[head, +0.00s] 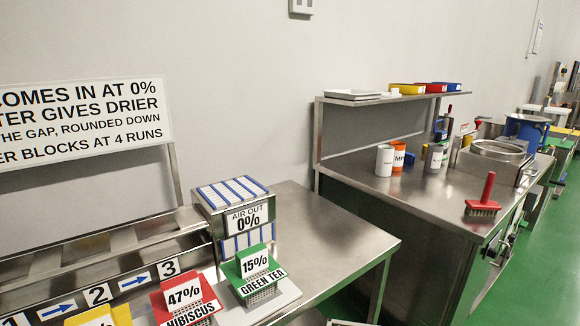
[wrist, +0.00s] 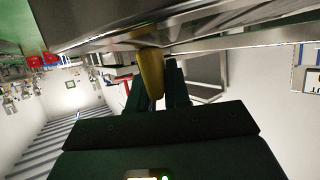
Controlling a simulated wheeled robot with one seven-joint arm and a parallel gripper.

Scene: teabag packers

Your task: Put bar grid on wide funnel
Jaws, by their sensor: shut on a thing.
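In the wrist view, my gripper (wrist: 160,86) is shut on a narrow yellow piece (wrist: 151,72), upright between its dark fingers. I cannot tell if this is part of the bar grid; the rest of the held thing is not clear. A wide round steel opening (head: 498,148) on the right-hand bench in the head view may be the wide funnel, but I cannot tell for sure. My gripper does not show in the head view. No bar grid can be made out with certainty.
The near steel bench (head: 335,238) has free room right of the blue-striped "AIR OUT 0%" box (head: 236,215). Red hibiscus (head: 187,298) and green tea (head: 256,270) holders stand in front.

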